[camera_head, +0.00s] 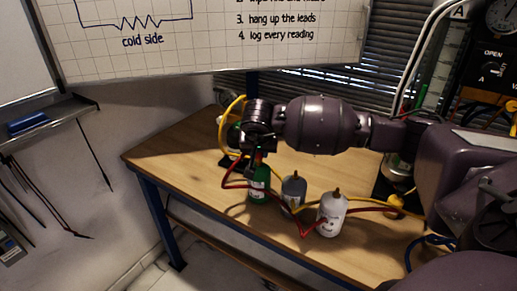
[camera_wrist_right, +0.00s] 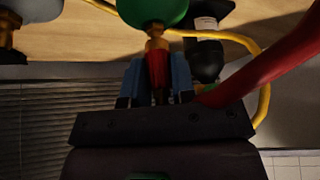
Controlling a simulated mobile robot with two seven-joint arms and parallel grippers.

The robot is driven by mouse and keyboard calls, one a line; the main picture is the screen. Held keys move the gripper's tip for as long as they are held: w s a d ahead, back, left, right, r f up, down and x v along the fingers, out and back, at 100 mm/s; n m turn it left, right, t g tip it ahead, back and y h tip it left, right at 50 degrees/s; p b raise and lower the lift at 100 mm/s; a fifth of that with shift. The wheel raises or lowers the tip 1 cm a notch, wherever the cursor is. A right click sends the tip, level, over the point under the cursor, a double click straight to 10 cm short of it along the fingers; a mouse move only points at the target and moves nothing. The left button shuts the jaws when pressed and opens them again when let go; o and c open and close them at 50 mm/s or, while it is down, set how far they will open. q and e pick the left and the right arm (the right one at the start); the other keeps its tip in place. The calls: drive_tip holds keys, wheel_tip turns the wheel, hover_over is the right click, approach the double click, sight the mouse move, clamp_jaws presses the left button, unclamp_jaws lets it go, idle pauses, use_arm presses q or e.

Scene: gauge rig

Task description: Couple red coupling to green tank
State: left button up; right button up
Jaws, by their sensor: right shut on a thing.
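The green tank (camera_head: 258,190) stands on the table, with a white label on its side. It also shows in the right wrist view (camera_wrist_right: 152,10), with a brass fitting (camera_wrist_right: 157,43) pointing at my gripper. My right gripper (camera_head: 259,160) is directly above the green tank. In the wrist view its blue fingers (camera_wrist_right: 157,80) are shut on the red coupling (camera_wrist_right: 158,68), which lines up with the brass fitting and looks to meet it; I cannot tell if it is locked on. The red hose (camera_wrist_right: 270,75) runs off from the coupling. My left gripper is not in view.
A grey tank (camera_head: 293,191) and a white tank (camera_head: 331,215) stand close to the right of the green tank. A yellow hose (camera_head: 225,122) loops behind my gripper. The table (camera_head: 165,155) is clear at left.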

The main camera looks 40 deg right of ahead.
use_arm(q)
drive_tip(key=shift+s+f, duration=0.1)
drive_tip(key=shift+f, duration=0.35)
use_arm(e)
drive_tip(key=shift+f, duration=0.55)
drive_tip(key=o, duration=1.3)
drive_tip(key=v, duration=0.2)
drive_tip(key=shift+r, duration=0.4)
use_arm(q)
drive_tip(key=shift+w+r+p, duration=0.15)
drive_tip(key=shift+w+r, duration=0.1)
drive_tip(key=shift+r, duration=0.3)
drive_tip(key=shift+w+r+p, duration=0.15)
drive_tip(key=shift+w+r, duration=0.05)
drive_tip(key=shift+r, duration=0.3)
use_arm(e)
drive_tip(key=v, duration=0.8)
drive_tip(key=shift+s+a, duration=0.15)
